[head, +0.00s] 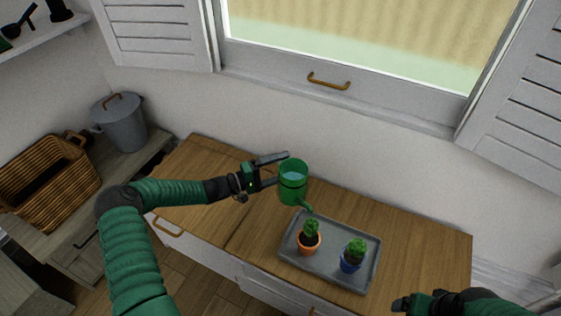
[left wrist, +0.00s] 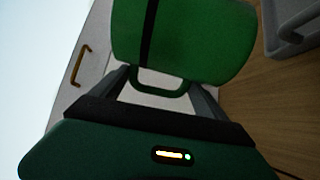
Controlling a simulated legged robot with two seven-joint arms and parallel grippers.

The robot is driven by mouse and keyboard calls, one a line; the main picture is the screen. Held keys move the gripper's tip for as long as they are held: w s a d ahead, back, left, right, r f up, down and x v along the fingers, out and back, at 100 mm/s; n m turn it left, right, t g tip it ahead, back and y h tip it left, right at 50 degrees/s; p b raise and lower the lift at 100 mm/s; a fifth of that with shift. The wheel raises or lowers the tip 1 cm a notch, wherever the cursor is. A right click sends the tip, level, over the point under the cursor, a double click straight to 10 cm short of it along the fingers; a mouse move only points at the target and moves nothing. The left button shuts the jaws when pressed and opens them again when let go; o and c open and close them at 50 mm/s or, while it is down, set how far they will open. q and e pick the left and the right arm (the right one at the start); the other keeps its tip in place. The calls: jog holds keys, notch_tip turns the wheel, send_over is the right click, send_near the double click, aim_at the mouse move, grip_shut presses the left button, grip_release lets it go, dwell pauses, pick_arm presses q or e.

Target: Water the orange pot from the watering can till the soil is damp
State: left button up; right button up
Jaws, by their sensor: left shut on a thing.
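The green watering can (head: 292,188) is held by my left gripper (head: 273,170), which is shut on its handle. The can is upright or slightly tilted, with water showing inside. Its spout points down toward the orange pot (head: 309,248), which holds dark soil and a small cactus. In the left wrist view the green can (left wrist: 185,40) fills the top, with its handle between the fingers. I cannot tell whether water is flowing or whether the soil is damp. My right gripper (head: 412,304) is at the bottom right, apart from the tray; its jaws are unclear.
A grey tray (head: 291,243) on the wooden cabinet (head: 420,234) holds the orange pot and a blue pot (head: 350,264) with a cactus. A window sill and wall stand behind. At left are a wicker basket (head: 45,180) and a grey lidded bucket (head: 119,125).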

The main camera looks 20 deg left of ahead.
jog(key=p+v, duration=0.3)
jog(key=shift+w+r, duration=0.3)
dwell(0.7)
